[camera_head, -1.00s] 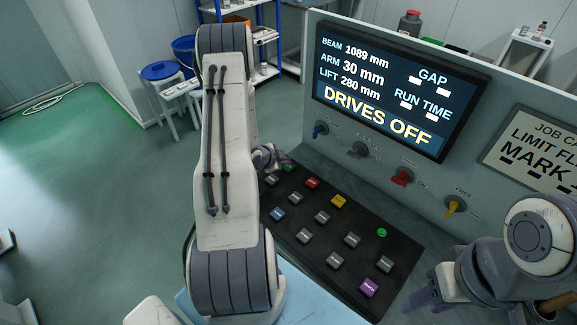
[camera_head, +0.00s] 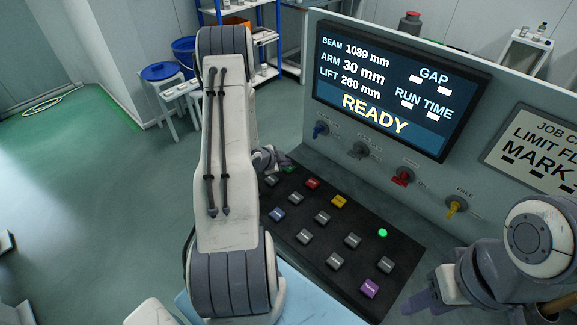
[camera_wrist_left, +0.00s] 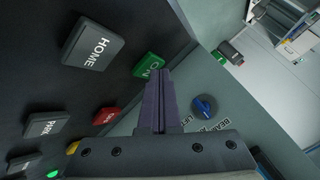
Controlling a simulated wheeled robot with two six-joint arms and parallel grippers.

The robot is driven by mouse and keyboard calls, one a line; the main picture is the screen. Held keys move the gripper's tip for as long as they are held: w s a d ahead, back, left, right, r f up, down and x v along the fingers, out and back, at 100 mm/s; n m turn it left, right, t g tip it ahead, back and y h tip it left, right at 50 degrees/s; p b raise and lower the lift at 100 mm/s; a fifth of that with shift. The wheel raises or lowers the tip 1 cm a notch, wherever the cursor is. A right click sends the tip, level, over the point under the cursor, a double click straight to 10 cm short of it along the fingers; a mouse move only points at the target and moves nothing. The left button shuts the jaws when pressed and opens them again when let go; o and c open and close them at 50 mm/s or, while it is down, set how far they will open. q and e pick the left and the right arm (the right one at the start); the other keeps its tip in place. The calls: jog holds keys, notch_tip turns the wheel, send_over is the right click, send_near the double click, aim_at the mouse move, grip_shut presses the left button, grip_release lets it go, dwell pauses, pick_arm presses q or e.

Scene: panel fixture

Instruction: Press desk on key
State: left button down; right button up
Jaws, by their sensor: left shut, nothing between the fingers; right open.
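In the head view the left gripper (camera_head: 283,160) is partly hidden by my arm. The display (camera_head: 375,115) reads READY, and a green lamp (camera_head: 382,233) glows on the desk. My right gripper (camera_head: 428,299) is open at lower right.
Near the ON key are a HOME key (camera_wrist_left: 94,45) and a red key (camera_wrist_left: 106,117). A blue knob (camera_wrist_left: 204,106) is on the upright panel close by. Several other keys and a purple key (camera_head: 370,288) fill the desk (camera_head: 400,250).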

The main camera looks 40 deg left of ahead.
aim_at(286, 168)
pick_arm(q)
jog(key=shift+r+p, duration=0.5)
jog(key=shift+r, duration=0.3)
jog(key=shift+r+p, duration=1.9)
jog(key=shift+r, duration=0.7)
jog(key=shift+f, duration=0.1)
jog(key=shift+d, duration=0.1)
